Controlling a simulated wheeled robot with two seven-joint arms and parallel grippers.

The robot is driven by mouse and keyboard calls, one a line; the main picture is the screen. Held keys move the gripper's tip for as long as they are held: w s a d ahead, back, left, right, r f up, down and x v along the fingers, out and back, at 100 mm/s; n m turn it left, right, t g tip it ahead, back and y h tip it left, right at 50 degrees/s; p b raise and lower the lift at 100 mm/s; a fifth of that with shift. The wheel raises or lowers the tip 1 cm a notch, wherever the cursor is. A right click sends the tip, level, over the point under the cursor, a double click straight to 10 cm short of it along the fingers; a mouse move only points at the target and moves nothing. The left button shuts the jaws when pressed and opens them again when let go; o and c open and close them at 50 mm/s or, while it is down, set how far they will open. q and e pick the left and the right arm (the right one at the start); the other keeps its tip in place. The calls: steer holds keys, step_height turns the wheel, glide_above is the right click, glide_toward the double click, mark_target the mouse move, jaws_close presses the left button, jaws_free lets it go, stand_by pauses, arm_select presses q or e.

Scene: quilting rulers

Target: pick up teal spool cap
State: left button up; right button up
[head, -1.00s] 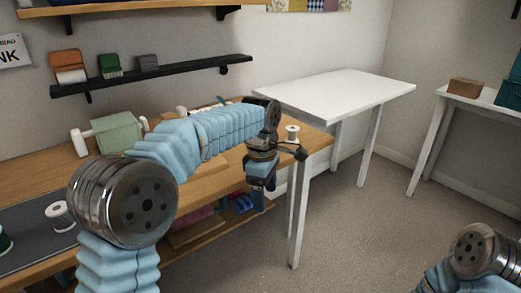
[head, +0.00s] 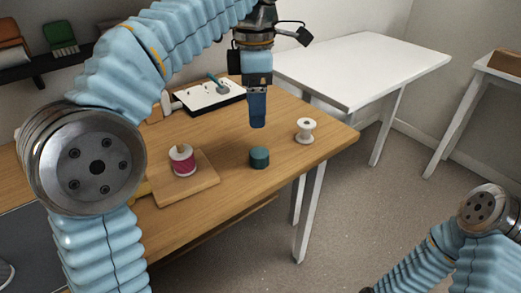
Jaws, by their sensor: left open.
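The teal spool cap (head: 259,158) is a small dark teal cylinder standing on the wooden table (head: 225,205), right of the middle of the head view. My left gripper (head: 257,124) points down above and slightly behind the cap in the picture, apart from it. It is open, and nothing shows between its fingers. The fingers overlap from this angle, so the gap between them is hard to see. Nothing hides the cap. My right arm shows at the lower right, but its gripper is outside the view.
A white empty spool (head: 305,131) stands right of the cap. A spool of red thread (head: 182,160) stands on a wooden board (head: 186,185) to the left. A white-topped tray (head: 209,95) lies behind.

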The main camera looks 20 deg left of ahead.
arm_select(q)
steer(key=b, duration=0.2)
glide_above(257, 153)
steer(key=f, duration=0.5)
steer(key=shift+w+a+f, duration=0.15)
steer(key=shift+a+f, duration=0.05)
step_height(257, 153, down, 6)
steer(key=shift+d, duration=0.15)
steer(key=c, duration=1.1)
steer(key=shift+r, duration=0.15)
